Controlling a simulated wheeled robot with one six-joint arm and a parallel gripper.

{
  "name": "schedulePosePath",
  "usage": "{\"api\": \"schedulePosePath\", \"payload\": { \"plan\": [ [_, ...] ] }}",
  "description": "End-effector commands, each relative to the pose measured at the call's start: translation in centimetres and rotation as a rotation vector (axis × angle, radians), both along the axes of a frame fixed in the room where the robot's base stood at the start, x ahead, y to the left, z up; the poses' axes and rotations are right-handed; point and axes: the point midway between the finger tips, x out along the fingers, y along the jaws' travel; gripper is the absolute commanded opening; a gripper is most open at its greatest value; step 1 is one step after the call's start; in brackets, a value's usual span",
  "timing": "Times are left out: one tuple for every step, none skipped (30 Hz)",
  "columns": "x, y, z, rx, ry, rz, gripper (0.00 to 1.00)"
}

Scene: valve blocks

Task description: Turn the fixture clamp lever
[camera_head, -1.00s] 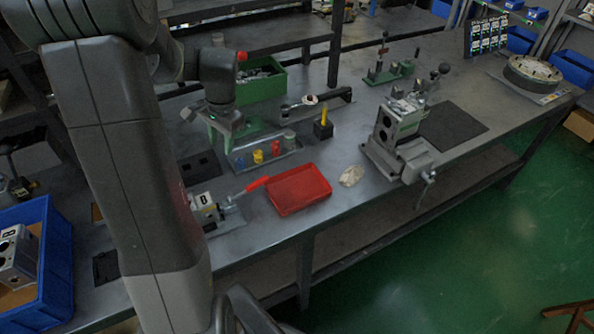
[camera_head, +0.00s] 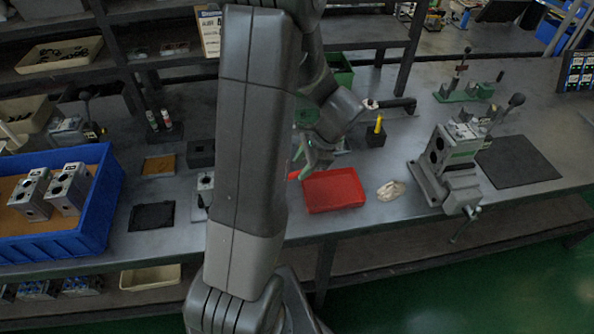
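The clamp lever's red handle (camera_head: 294,174) shows only as a short tip between my arm and the red tray. The rest of the lever and most of its fixture are hidden behind my arm. A small part of a light block (camera_head: 205,182) at the fixture shows at the arm's left edge. My gripper (camera_head: 312,165) points down, with green fingers just above and beside the handle tip. Whether it touches the handle, and how wide its fingers stand, cannot be made out.
The red tray (camera_head: 334,190) lies right of the handle, close to my gripper. A black holder with a yellow peg (camera_head: 377,127) stands behind it. A vise-like fixture (camera_head: 455,165) stands further right. A blue crate (camera_head: 105,205) with valve blocks is at the left.

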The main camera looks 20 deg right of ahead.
Motion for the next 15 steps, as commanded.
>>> {"api": "schedulePosePath", "payload": {
  "plan": [
    [0.2,0.4,-0.9,0.002,0.003,0.002,0.39],
    [0.3,0.6,-1.3,0.003,0.004,0.001,0.39],
    [0.5,0.8,-1.8,0.002,0.003,0.001,0.39],
    [0.6,0.9,-2.1,0.001,0.002,0.001,0.39],
    [0.6,1.0,-2.5,0.001,0.003,0.001,0.39],
    [0.7,1.1,-2.8,0.001,0.001,0.002,0.39],
    [0.8,1.2,-3.0,0.000,0.001,0.001,0.39],
    [0.8,1.2,-3.2,0.000,0.001,0.000,0.39],
    [0.9,1.3,-3.4,0.000,0.001,0.000,0.39],
    [0.9,1.4,-3.5,0.000,0.001,0.000,0.39],
    [0.9,1.4,-3.6,0.000,0.001,0.000,0.39],
    [0.9,1.4,-3.7,0.000,0.001,0.000,0.39],
    [1.0,1.4,-3.7,0.000,0.001,0.000,0.39],
    [1.0,1.4,-3.7,-0.001,0.000,0.000,0.39],
    [1.0,1.4,-3.7,-0.001,0.000,0.000,0.39]
  ]
}}
